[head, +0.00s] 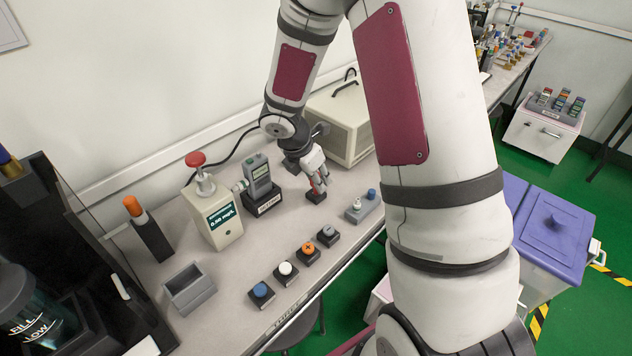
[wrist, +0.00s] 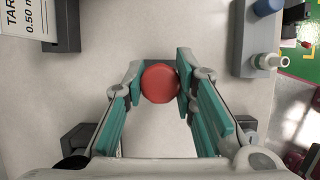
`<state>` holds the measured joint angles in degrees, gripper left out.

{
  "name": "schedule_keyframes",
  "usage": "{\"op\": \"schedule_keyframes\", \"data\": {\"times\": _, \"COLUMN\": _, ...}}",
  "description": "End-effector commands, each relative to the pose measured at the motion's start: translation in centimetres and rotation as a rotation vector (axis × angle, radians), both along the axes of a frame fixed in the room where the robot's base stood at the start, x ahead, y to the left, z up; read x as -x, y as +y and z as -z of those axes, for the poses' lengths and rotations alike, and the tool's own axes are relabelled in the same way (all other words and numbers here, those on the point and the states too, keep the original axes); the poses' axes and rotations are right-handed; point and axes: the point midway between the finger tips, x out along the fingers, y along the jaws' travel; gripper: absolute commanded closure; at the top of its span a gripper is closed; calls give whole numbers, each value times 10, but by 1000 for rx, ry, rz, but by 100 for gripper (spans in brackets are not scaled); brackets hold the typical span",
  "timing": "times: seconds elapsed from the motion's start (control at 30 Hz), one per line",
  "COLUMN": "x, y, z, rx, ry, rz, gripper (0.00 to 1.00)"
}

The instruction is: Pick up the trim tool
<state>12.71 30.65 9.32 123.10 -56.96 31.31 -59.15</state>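A small tool with a red round top (wrist: 160,84), which I take as the trim tool, is between my fingers. It also shows as a bit of red at my fingertips in the head view (head: 317,187). My gripper (wrist: 160,80) points down, with a fingertip against each side of the red top. In the head view my gripper (head: 316,184) is over a small dark block (head: 316,198) on the bench. The tool's lower part is hidden, and I cannot tell whether it still sits in the block.
An orange-handled tool (head: 133,206) stands in a dark holder at left. A beige meter (head: 214,220) with a red knob and a docked handheld tester (head: 259,177) are left of my gripper. Several button blocks (head: 308,252) line the front edge. A grey fixture (head: 362,207) is at right.

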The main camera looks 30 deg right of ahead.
Motion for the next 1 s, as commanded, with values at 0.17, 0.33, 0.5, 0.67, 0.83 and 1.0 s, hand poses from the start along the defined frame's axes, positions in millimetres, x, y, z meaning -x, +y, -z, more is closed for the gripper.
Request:
{"op": "schedule_keyframes", "data": {"times": 0.17, "x": 0, "y": 0, "z": 0, "rx": 0, "ry": 0, "rz": 0, "gripper": 100}}
{"op": "schedule_keyframes", "data": {"times": 0.33, "x": 0, "y": 0, "z": -1, "rx": 0, "ry": 0, "rz": 0, "gripper": 100}}
{"op": "schedule_keyframes", "data": {"times": 0.5, "x": 0, "y": 0, "z": -8, "rx": 0, "ry": -2, "rz": -1, "gripper": 100}}
{"op": "schedule_keyframes", "data": {"times": 0.67, "x": 0, "y": 0, "z": -25, "rx": 0, "ry": -2, "rz": 0, "gripper": 100}}
{"op": "schedule_keyframes", "data": {"times": 0.83, "x": 15, "y": 3, "z": -38, "rx": 1, "ry": 2, "rz": -2, "gripper": 100}}
{"op": "schedule_keyframes", "data": {"times": 1.0, "x": 54, "y": 9, "z": -41, "rx": 2, "ry": 2, "rz": -2, "gripper": 100}}
